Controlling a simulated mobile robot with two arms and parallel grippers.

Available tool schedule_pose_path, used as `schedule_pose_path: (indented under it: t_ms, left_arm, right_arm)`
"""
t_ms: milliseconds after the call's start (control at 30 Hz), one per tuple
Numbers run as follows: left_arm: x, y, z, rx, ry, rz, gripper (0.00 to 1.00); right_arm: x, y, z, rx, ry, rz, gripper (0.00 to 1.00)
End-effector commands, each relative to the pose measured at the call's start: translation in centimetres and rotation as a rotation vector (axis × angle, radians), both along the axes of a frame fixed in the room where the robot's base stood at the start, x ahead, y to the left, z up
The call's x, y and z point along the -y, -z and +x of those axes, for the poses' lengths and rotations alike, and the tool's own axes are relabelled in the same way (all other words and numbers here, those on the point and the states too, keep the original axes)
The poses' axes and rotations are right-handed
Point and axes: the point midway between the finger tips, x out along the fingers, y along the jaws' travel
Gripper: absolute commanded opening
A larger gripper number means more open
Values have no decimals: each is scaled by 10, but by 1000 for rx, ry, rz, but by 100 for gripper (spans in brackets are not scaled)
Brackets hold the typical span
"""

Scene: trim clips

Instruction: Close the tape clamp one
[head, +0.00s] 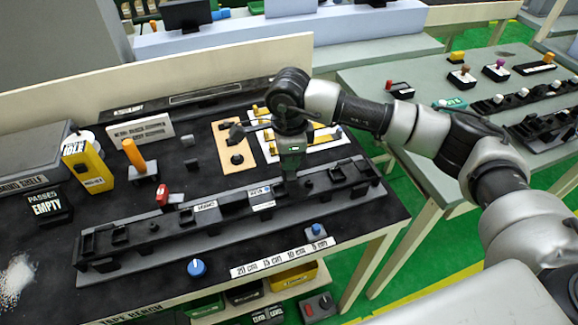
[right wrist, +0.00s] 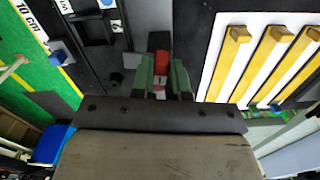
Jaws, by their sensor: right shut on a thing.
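My right gripper (head: 291,172) reaches down over the right half of the long dark grey fixture (head: 140,262) on the bench. In the right wrist view its green fingers (right wrist: 162,78) are shut on a small red piece (right wrist: 159,68), which looks like a clamp handle. The gripper hides this piece in the head view. A second red clamp handle (head: 162,192) stands upright at the fixture's left back edge, apart from my gripper. I cannot tell from labels which clamp is number one. My left gripper is not in view.
Yellow bars on a white board (head: 325,148) and a tan board (head: 236,160) lie close behind the gripper. A blue knob (head: 197,267) and a length scale strip (head: 280,258) are at the front. An orange-handled tool (head: 133,155) and yellow box (head: 88,165) stand left.

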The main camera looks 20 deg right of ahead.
Motion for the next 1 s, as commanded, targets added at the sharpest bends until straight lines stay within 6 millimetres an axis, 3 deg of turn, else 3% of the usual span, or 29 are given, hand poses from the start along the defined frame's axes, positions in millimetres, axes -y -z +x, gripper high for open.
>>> schedule_pose_path:
  t_ms: [33,300,900,933,1000]
  left_arm:
    - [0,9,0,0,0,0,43]
    - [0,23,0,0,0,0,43]
    - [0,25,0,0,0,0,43]
    - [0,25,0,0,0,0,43]
    - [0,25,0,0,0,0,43]
  right_arm:
    - [0,3,1,4,-27,1,0]
    - [0,1,1,3,-142,2,0]
    - [-1,-2,1,3,-181,4,0]
    - [-1,-2,1,3,-181,4,18]
    - [0,-2,1,3,-180,3,29]
